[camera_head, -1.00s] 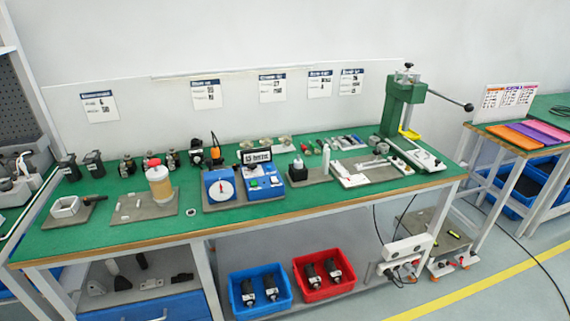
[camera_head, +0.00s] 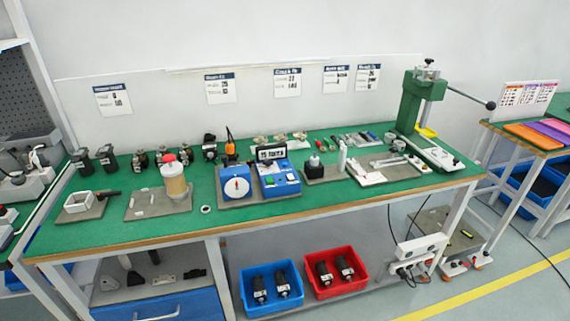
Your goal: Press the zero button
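A blue device with a white round dial and red needle (camera_head: 236,187) stands on the green workbench (camera_head: 110,228). Beside it on the right is a blue control box (camera_head: 281,182) with a small dark display and several small buttons, one of them green. The button labels are too small to read, so I cannot tell which one is the zero button. Neither of my grippers is in view.
A jar with a red top (camera_head: 174,182) stands left of the dial device. A green press (camera_head: 420,98) with a long lever is at the right. A blue crate (camera_head: 272,290) and a red crate (camera_head: 335,274) sit below the bench. The bench's front strip is mostly clear.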

